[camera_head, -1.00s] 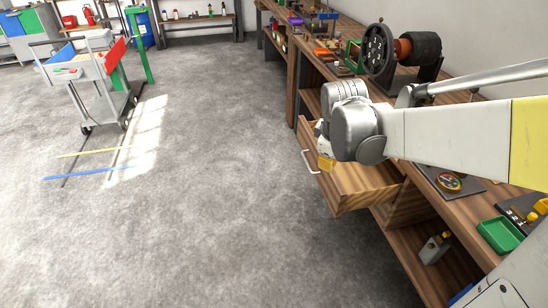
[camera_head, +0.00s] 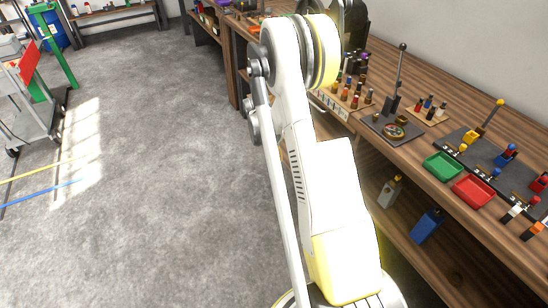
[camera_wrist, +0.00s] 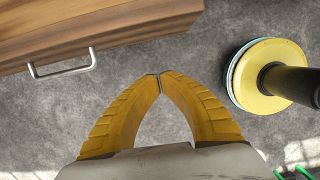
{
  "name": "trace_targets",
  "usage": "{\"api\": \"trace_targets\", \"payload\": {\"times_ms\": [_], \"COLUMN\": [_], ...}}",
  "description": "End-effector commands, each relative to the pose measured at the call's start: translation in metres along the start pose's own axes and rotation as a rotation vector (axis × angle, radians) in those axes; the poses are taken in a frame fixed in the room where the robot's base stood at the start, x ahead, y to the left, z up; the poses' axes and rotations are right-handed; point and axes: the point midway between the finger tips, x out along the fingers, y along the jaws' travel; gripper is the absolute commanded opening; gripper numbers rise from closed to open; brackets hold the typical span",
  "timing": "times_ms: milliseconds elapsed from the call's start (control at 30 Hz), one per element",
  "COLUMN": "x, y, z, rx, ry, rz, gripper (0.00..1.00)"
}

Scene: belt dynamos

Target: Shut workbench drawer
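The wooden workbench (camera_head: 412,160) runs along the right side of the head view. In the wrist view the wooden drawer (camera_wrist: 100,32) fills the top left, with its pale metal bar handle (camera_wrist: 62,72) facing the grey floor. My arm hides the drawer in the head view, and how far it stands out cannot be told now. My gripper (camera_wrist: 158,75) has yellow fingers that meet at the tips, with nothing between them. It appears below and right of the drawer in the wrist view, apart from the handle. My gripper is hidden in the head view.
A green tray (camera_head: 444,166) and a red tray (camera_head: 474,191) lie on the bench top. A grey container (camera_head: 390,190) and a blue one (camera_head: 427,225) stand on the lower shelf. The floor (camera_head: 170,190) left of the bench is clear; a wheeled cart (camera_head: 40,118) stands farther left.

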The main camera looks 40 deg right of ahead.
Motion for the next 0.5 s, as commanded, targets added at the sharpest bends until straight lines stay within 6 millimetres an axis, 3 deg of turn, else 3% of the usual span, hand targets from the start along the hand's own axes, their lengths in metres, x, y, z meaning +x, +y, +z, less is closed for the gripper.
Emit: {"api": "trace_targets", "payload": {"times_ms": [33, 267, 500], "x": [0.016, 0.065, 0.07], "y": [0.001, 0.001, 0.0], "z": [-0.001, -0.001, 0.03], "rx": [0.001, 0.001, 0.002], "ry": [0.0, 0.0, 0.0], "rz": [0.0, 0.001, 0.001], "gripper": [0.0, 0.0, 0.0]}}
